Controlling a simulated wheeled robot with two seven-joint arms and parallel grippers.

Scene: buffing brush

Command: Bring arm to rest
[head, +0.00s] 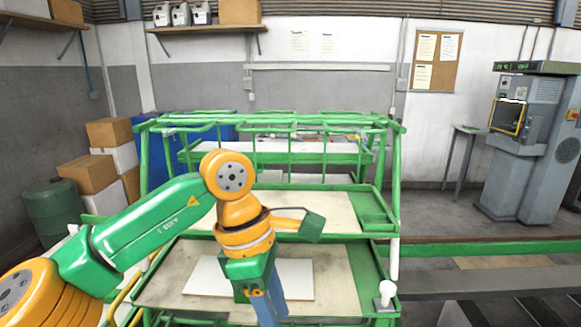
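My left arm comes in from the left and bends down at an orange joint in front of a green rack (395,190). My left gripper (268,306) points down over the rack's lower shelf. Its bluish fingers look close together and run towards the bottom edge of the view, so I cannot tell whether they are open or shut. I see no object clearly held in them. A white flat board (205,278) lies on the lower shelf, behind and partly hidden by the gripper. My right gripper is not in view.
A small white item (385,292) stands at the lower shelf's right corner. Cardboard boxes (90,172) and a green barrel (53,212) stand at the left. A grey machine (530,150) and a small table (466,130) stand at the right.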

